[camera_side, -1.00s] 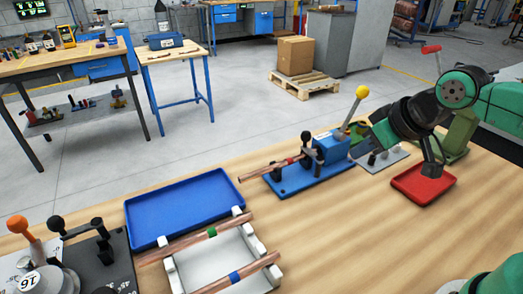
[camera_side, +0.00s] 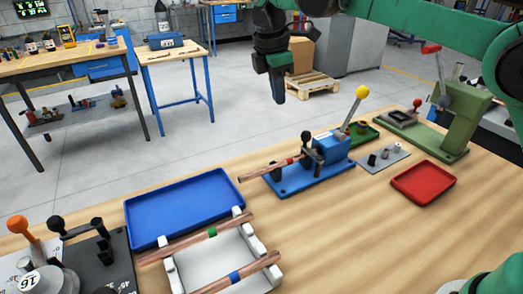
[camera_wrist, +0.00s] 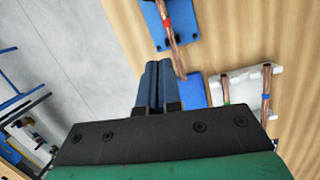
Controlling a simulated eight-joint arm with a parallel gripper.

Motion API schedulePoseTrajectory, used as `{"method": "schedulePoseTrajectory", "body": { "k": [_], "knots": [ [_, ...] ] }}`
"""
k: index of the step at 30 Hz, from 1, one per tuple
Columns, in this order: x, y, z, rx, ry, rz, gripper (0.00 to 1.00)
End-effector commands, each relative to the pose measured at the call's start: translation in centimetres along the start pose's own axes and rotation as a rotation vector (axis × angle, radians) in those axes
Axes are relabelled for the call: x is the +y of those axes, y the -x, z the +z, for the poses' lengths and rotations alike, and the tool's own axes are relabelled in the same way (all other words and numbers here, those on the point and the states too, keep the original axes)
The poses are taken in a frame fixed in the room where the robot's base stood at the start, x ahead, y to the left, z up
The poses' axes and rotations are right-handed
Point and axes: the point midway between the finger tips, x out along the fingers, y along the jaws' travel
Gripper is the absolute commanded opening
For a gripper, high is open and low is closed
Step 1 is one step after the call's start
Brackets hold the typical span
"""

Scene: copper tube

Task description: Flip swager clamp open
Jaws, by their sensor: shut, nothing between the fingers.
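The blue swager (camera_side: 310,172) stands on the wooden bench in the side view, with a yellow-knobbed lever (camera_side: 354,108) raised at its right end. Its clamp (camera_side: 309,149) has a black knob standing up, and a copper tube (camera_side: 268,169) with a red band lies through it, reaching out to the left. In the wrist view part of its blue base (camera_wrist: 178,38) and the tube (camera_wrist: 174,50) show at the top; the clamp is out of frame. My gripper (camera_side: 278,98) is shut and empty, high above and beyond the swager's back left, touching nothing.
A blue tray (camera_side: 180,208) and a white rack (camera_side: 218,262) with banded copper tubes lie left of the swager. A red tray (camera_side: 423,182), grey fitting plate (camera_side: 382,158) and green press (camera_side: 455,120) stand right. Bench wood in front is clear.

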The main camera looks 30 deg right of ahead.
Motion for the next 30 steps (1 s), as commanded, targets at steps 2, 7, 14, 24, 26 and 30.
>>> {"method": "schedulePoseTrajectory", "body": {
  "k": [2, 7, 14, 24, 26, 30],
  "knots": [
    [0.4, -0.5, -0.7, -0.02, 0.068, -0.021, 0.0],
    [0.6, -1.0, -1.4, -0.043, 0.156, -0.05, 0.0],
    [0.7, -1.1, -1.5, -0.049, 0.175, -0.057, 0.0],
    [0.7, -1.9, -1.4, -0.048, 0.173, -0.056, 0.0],
    [0.7, -2.5, -1.4, -0.048, 0.172, -0.056, 0.0],
    [0.5, -4.6, -1.3, -0.048, 0.172, -0.056, 0.0]
  ]
}}
